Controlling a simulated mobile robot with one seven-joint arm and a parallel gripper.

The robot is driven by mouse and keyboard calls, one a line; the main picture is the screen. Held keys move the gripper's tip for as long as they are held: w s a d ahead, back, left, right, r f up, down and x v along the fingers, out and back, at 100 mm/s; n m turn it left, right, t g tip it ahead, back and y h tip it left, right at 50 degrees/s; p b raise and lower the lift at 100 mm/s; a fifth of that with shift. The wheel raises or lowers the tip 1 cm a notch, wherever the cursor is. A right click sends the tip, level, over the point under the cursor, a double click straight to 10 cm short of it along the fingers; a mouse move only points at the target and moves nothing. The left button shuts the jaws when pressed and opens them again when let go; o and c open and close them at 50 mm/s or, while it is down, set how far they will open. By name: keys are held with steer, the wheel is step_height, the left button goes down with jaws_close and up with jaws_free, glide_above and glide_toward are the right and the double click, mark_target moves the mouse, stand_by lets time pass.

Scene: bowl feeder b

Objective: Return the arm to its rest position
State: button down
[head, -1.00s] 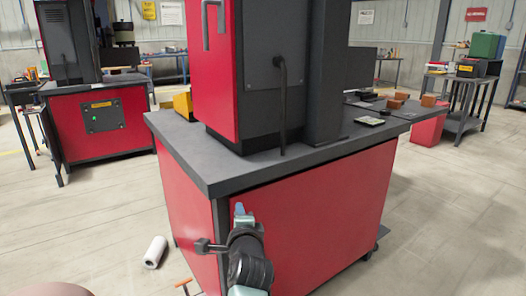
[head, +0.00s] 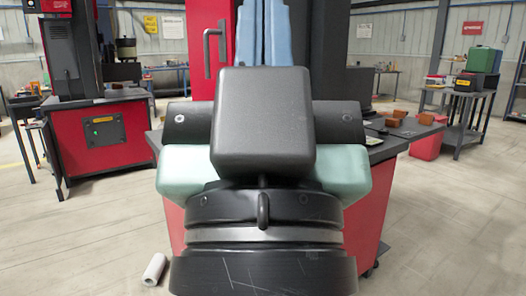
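My own arm (head: 265,125) fills the middle of the head view, folded upright close to the camera. A black, blocky link and pale green joint parts show, with a round dark base below. Light blue parts of the arm (head: 262,35) rise behind the block and run out of the top edge. I cannot make out my gripper or its fingers in this view, nor anything held.
The red machine cabinet (head: 376,204) with its dark worktop (head: 385,150) stands behind my arm, largely hidden. Brown blocks (head: 397,117) lie on its right. A white roll (head: 154,269) lies on the floor at left. Floor at both sides is open.

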step_height(320, 180, up, 36)
steer(key=p, duration=3.3)
steer(key=shift+f+p, duration=0.2)
steer(key=shift+p, duration=0.2)
